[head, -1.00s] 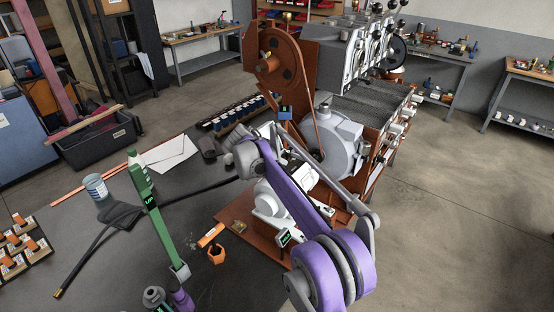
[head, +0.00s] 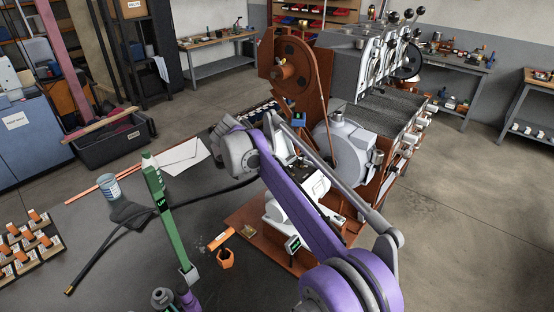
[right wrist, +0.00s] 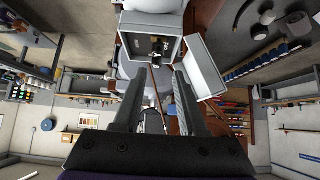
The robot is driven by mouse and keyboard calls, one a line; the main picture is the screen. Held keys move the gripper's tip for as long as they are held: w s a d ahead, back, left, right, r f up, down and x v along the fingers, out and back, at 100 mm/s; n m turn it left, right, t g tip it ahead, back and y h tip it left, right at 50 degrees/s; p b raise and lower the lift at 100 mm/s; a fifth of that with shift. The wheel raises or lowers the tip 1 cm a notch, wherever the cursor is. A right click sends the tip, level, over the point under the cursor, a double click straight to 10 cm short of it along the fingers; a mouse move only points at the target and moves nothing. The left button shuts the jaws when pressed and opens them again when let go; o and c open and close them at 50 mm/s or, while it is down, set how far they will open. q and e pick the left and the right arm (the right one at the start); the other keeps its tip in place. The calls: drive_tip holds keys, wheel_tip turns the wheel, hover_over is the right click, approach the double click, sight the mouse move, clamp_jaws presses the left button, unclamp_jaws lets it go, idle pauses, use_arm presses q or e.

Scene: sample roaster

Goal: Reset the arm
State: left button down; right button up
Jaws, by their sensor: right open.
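My purple and grey right arm (head: 292,195) rises from the bottom right of the head view. It bends at a large grey joint and crosses in front of the roaster bench. Its gripper is hidden or hard to pick out there. In the right wrist view my right gripper (right wrist: 160,76) is open, its two dark fingers apart with nothing between them. A white box with an open front (right wrist: 150,45) shows beyond the fingertips. I cannot tell the distance to it. My left gripper does not show.
The brown and grey roaster (head: 342,150) stands behind the arm. Orange-topped blocks (head: 28,240) sit at left. Open floor lies at right.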

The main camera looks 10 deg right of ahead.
drive_tip(key=s+d+f+n+y, duration=0.2)
drive_tip(key=s+n, duration=0.1)
drive_tip(key=s, duration=0.7)
drive_tip(key=s+d+f+n+y, duration=0.1)
drive_tip(key=s+d+n+y, duration=0.15)
drive_tip(key=s, duration=0.75)
drive_tip(key=s+f+n+y, duration=0.1)
drive_tip(key=s+f+n, duration=0.1)
drive_tip(key=s+f, duration=0.4)
drive_tip(key=s+a+f+n+y, duration=0.1)
drive_tip(key=s+f+n, duration=0.2)
drive_tip(key=s+f, duration=0.4)
drive_tip(key=s, duration=0.7)
drive_tip(key=shift+a, duration=0.15)
